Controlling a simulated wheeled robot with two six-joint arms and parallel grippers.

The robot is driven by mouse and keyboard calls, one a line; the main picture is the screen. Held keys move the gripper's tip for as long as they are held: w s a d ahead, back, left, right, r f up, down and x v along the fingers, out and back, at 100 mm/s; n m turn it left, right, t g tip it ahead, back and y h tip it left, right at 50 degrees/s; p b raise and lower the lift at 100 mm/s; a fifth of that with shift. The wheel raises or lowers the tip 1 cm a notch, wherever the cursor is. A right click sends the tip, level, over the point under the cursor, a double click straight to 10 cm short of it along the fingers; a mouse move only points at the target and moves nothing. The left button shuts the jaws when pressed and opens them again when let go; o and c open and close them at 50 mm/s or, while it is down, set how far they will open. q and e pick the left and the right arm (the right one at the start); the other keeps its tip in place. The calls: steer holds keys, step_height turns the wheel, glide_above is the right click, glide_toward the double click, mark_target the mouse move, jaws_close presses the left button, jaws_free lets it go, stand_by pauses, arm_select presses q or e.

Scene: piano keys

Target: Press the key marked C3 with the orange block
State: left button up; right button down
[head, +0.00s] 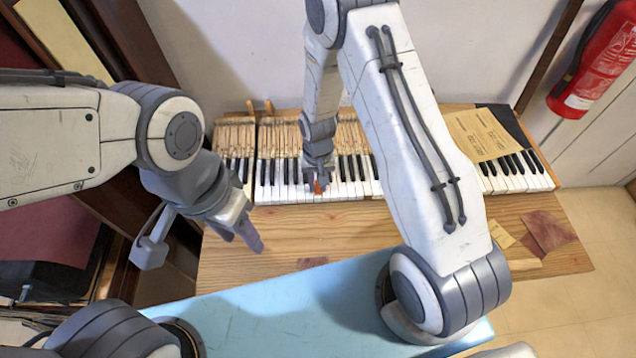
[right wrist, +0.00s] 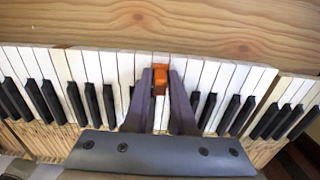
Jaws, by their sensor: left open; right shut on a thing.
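The orange block (right wrist: 160,78) is held between the fingers of my right gripper (right wrist: 161,85) in the right wrist view. In the head view the orange block (head: 317,187) shows as a small patch below my right gripper (head: 317,172), over the white keys. The piano keys (head: 275,192) run across the board, and in the right wrist view the white keys (right wrist: 108,68) pass under the block. I cannot read a C3 mark on any key, and cannot tell whether the block touches a key.
The wooden board (head: 400,222) in front of the keys is mostly clear. A blue surface (head: 290,310) lies nearer me. A tan sheet (head: 478,132) covers keys at the right. A red fire extinguisher (head: 600,60) hangs at the far right.

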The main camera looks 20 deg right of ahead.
steer(key=shift+f+b, duration=0.6)
steer(key=shift+f, duration=0.25)
stand_by(0.4)
steer(key=shift+r, duration=0.1)
stand_by(0.4)
steer(key=shift+r+p, duration=2.9)
steer(key=shift+r, duration=0.6)
